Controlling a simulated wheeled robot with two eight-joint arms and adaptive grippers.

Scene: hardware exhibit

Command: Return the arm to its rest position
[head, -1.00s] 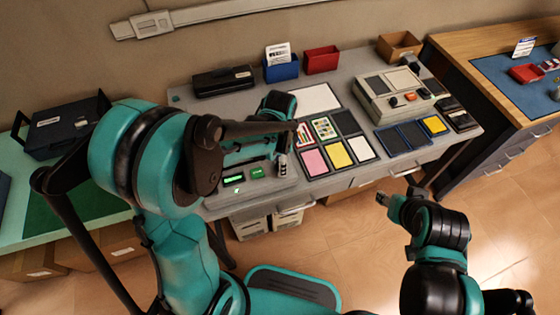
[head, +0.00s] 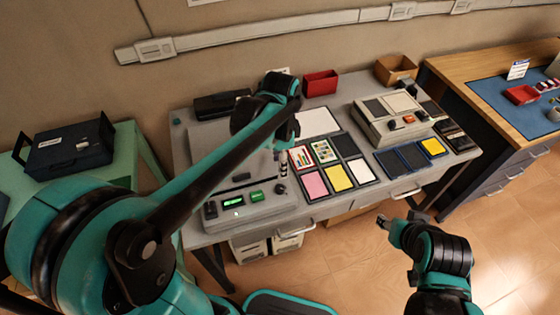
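My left arm comes in from the lower left and reaches over the grey table (head: 225,240). Its dark and teal wrist (head: 262,108) is above the table's left half, in front of the black case at the back. The wrist hides most of the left gripper, and I cannot make out its fingers or anything held. My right gripper (head: 384,221) is at the lower right, in front of the table's front edge and apart from it. It is small and seen from behind, so I cannot tell its opening. Nothing shows in it.
A grey device with green displays (head: 240,203) lies below my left forearm. Coloured cards in trays (head: 338,178), a boxy device (head: 392,118), a red bin (head: 320,83) and a brown box (head: 396,68) are on the table. A blue case (head: 68,150) lies left. Floor is clear around my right gripper.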

